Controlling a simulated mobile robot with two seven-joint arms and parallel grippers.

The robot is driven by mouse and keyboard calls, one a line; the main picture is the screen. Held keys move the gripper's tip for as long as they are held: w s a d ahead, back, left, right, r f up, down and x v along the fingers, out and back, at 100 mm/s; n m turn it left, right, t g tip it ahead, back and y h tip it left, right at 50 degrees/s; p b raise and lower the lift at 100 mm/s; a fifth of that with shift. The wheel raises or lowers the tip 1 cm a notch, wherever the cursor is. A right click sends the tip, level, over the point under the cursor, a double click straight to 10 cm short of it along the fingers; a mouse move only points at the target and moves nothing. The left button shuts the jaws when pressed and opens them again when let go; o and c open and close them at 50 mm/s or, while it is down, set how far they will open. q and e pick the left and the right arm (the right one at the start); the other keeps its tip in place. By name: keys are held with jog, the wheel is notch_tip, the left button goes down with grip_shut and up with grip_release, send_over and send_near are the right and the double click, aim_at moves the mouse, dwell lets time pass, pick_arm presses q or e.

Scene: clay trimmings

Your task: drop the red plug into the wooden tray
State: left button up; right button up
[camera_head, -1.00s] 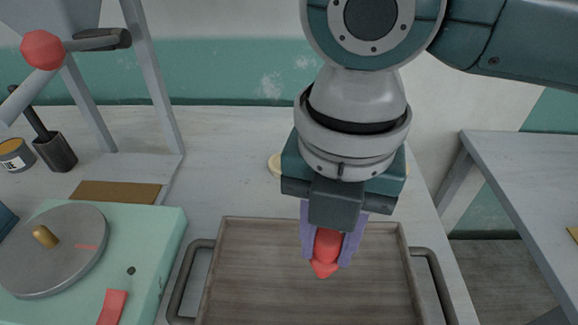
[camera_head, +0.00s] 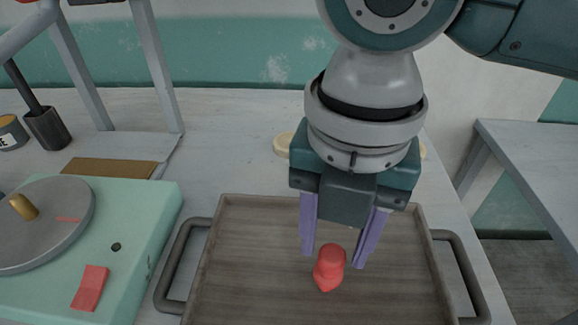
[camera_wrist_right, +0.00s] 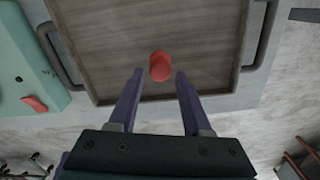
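The red plug (camera_head: 329,267) is in or just above the wooden tray (camera_head: 240,285); I cannot tell whether it touches the tray floor. It also shows in the right wrist view (camera_wrist_right: 160,66), over the tray floor just beyond my fingertips. My right gripper (camera_head: 334,258) is open, its two purple fingers spread either side of the plug with gaps between. The right wrist view also shows the open fingers (camera_wrist_right: 159,72) apart from the plug. My left gripper is not in view.
The tray has grey handles (camera_head: 180,268) at both sides. Left of it stands a mint-green box (camera_head: 135,240) with a grey disc (camera_head: 62,215) and a red switch (camera_head: 90,288). A dark cup (camera_head: 47,129) is at far left. Another table (camera_head: 545,165) stands at right.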

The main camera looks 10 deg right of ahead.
jog(key=shift+o, duration=1.2)
jog(key=shift+r, duration=0.1)
notch_tip(320, 180, up, 10)
jog(key=shift+p, duration=0.4)
jog(key=shift+a, duration=0.1)
